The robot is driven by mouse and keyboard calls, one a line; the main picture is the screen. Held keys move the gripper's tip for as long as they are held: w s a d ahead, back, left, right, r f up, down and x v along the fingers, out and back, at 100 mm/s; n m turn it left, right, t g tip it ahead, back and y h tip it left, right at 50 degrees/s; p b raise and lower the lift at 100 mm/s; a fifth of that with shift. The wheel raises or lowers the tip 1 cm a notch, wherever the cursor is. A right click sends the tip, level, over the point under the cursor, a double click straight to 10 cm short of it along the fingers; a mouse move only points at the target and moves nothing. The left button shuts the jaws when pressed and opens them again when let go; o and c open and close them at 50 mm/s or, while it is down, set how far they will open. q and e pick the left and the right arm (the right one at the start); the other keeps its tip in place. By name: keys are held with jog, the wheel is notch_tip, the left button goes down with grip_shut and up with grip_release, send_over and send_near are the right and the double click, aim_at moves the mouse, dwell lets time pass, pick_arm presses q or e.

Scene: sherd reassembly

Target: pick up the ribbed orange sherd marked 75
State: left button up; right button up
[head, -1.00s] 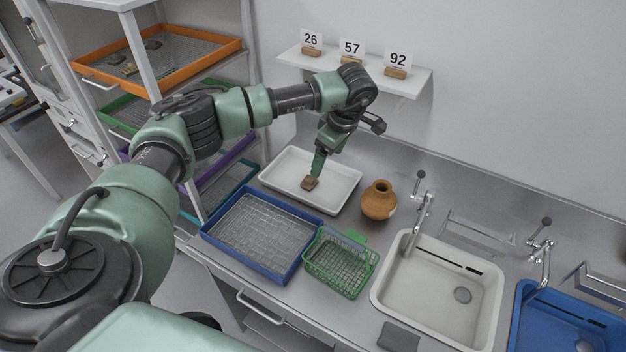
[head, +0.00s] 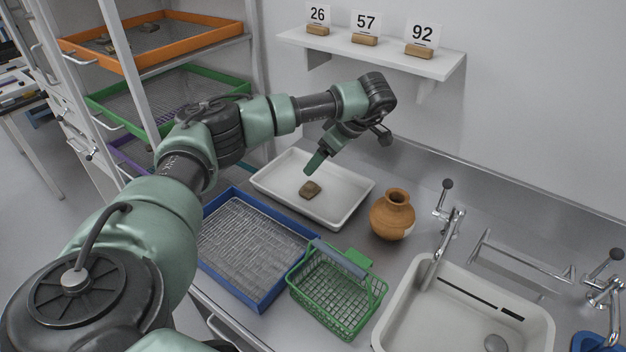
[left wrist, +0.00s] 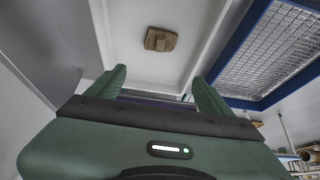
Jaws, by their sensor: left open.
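A single brownish, blocky sherd (head: 311,190) lies in the white tray (head: 350,208); I can read no 75 on it, and its ribs are not clear. My left gripper (head: 311,170) is above the tray, pointing down, its tips a little apart from the sherd. In the left wrist view the sherd (left wrist: 160,39) lies on the tray floor beyond the fingertips, roughly in line with the gap between them. The left gripper (left wrist: 157,78) is open there, with nothing between its fingers. My right gripper is not in view.
An orange pot (head: 392,215) stands right of the tray. A blue-rimmed mesh tray (head: 262,306) and a green basket (head: 340,315) are in front. A white sink (head: 540,318) is at right. Number cards 26, 57 and 92 stand on the wall shelf (head: 440,66) above brown pieces.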

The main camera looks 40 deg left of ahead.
pick_arm(q)
jog(key=b, duration=0.3)
send_near(310, 186)
jog(key=p+x, duration=0.2)
jog(key=x, duration=0.6)
jog(key=shift+r, duration=0.1)
jog(key=shift+a+f, duration=0.25)
jog(key=shift+f, duration=0.2)
jog(key=c, duration=1.5)
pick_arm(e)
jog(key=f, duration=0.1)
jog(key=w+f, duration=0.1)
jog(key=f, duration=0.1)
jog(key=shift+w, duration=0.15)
pick_arm(q)
jog(key=shift+o, duration=0.2)
